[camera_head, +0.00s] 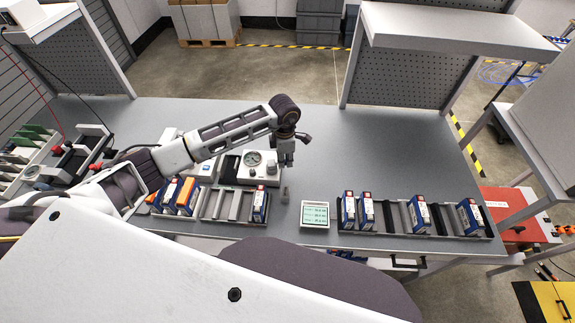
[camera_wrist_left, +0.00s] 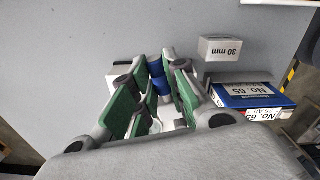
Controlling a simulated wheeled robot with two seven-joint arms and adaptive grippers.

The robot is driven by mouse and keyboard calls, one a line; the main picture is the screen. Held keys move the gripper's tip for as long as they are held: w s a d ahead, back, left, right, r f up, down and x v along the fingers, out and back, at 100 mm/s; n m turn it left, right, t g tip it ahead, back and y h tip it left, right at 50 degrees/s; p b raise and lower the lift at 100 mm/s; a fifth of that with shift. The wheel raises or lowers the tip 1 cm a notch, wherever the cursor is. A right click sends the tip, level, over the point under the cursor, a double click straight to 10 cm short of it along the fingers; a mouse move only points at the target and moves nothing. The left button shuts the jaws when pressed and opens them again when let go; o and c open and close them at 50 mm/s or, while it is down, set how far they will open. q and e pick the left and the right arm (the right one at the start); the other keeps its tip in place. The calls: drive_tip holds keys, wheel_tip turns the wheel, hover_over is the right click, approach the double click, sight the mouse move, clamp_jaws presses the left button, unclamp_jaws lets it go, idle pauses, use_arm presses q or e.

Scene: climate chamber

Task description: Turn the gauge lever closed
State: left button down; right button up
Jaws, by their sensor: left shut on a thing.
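The gauge (camera_head: 253,158) has a round white dial and sits on a light grey box (camera_head: 247,176) at the middle of the bench. My left gripper (camera_head: 285,161) reaches down at the right side of this box. In the left wrist view its green-padded fingers (camera_wrist_left: 158,98) are shut on a blue piece (camera_wrist_left: 158,80), which looks like the gauge lever. The fingers and wrist hide the lever in the head view, so its angle cannot be told. My right gripper is not in view.
A small grey block marked 30 mm (camera_wrist_left: 222,49) and a blue box marked No. 65 (camera_wrist_left: 243,94) stand close by. A white display (camera_head: 315,213) and racks of blue boxes (camera_head: 470,217) line the front edge. The bench (camera_head: 385,150) is clear behind and right.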

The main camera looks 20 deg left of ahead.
use_arm(q)
drive_tip(key=shift+w+a+n+b, duration=0.15)
drive_tip(key=shift+w+n+b, duration=0.25)
drive_tip(key=shift+n, duration=0.3)
drive_tip(key=a+n+b, duration=0.1)
drive_tip(key=n, duration=0.2)
drive_tip(key=w+a+n+b, duration=0.1)
drive_tip(key=n, duration=0.2)
drive_tip(key=w+a+n, duration=0.1)
drive_tip(key=n, duration=0.2)
drive_tip(key=shift+a+b, duration=0.15)
drive_tip(key=shift+b, duration=0.25)
drive_tip(key=n, duration=0.1)
drive_tip(key=a+n, duration=0.1)
drive_tip(key=n, duration=0.1)
drive_tip(key=shift+a, duration=0.25)
drive_tip(key=shift+a+n, duration=0.2)
drive_tip(key=shift+n, duration=0.6)
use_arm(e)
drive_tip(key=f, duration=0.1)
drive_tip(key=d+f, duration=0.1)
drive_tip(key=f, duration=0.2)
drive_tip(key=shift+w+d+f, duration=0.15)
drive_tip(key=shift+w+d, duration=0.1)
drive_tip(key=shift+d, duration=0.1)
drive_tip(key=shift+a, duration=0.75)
